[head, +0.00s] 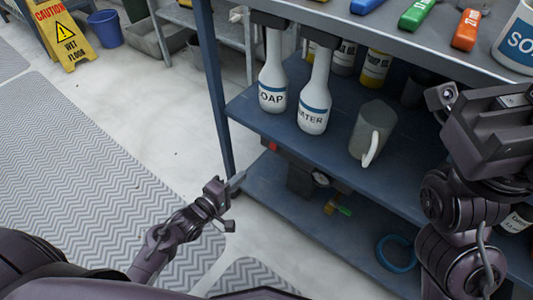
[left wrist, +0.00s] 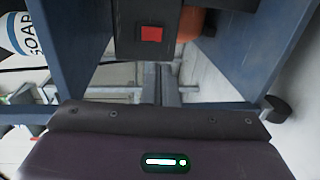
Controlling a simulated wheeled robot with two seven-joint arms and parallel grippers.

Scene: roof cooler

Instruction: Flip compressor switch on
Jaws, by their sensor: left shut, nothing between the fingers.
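The compressor (head: 302,180) is a dark unit with a round gauge, standing on the lower shelf. Its red switch (head: 273,147) shows at its upper left end. In the left wrist view the red switch (left wrist: 152,34) sits on a dark box face at the top centre. Its on or off position cannot be read. My left gripper (head: 236,183) is shut and empty, left of the compressor by the shelf post, apart from the switch. Its fingers (left wrist: 160,84) show below the switch in the left wrist view. My right gripper (head: 492,122) is at the right; its fingertips are unclear.
The blue shelf unit (head: 232,150) has a post close to my left gripper. Soap and water bottles (head: 315,105) and a grey pitcher (head: 372,130) stand on the middle shelf. A blue hose (head: 395,262) lies below. Open floor is at the left.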

